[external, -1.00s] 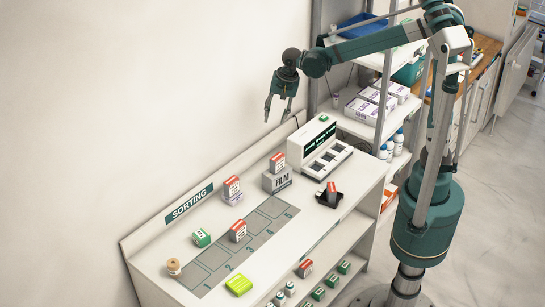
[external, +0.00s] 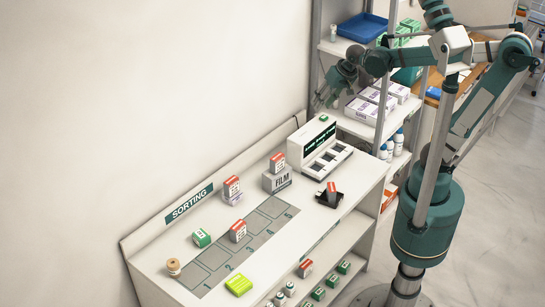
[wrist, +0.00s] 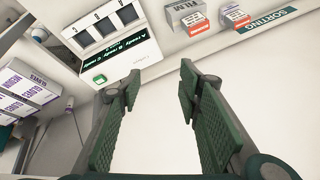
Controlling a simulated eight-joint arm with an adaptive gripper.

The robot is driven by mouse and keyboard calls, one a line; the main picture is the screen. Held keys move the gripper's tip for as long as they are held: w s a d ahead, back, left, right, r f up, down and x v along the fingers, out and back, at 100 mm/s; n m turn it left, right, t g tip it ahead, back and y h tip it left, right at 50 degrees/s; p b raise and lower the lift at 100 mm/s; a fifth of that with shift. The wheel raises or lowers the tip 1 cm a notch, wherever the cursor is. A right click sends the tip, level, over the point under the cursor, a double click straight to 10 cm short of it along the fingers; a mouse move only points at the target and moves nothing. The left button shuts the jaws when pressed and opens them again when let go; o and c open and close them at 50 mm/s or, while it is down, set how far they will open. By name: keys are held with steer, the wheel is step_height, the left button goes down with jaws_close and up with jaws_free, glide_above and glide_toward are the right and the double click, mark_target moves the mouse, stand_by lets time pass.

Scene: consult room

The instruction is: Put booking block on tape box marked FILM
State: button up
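The grey tape box marked FILM (external: 277,183) stands on the white counter, with a red-and-white block (external: 278,163) upright on top. In the wrist view the FILM box (wrist: 181,13) is at the top edge. No block is legibly labelled as the booking block; a lime-green block (external: 239,285) lies flat near the counter's front edge. My gripper (wrist: 155,85) is open and empty, its two padded fingers wide apart. In the external view it is high by the shelf rack, behind and above the display unit, well away from the FILM box.
The white display unit (external: 320,148) with a green block on top stands at the counter's right end. More red-and-white blocks, a green block (external: 201,237) and a spool (external: 173,267) stand around the numbered mat (external: 215,258). The shelf rack holds glove boxes (external: 372,104).

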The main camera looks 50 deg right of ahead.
steer(key=s+d+f+n+t, duration=0.2)
steer(key=s+d+n, duration=0.3)
steer(key=s, duration=0.6)
steer(key=shift+s+d+f+h, duration=0.25)
steer(key=shift+d+f+h, duration=0.25)
steer(key=shift+d, duration=0.8)
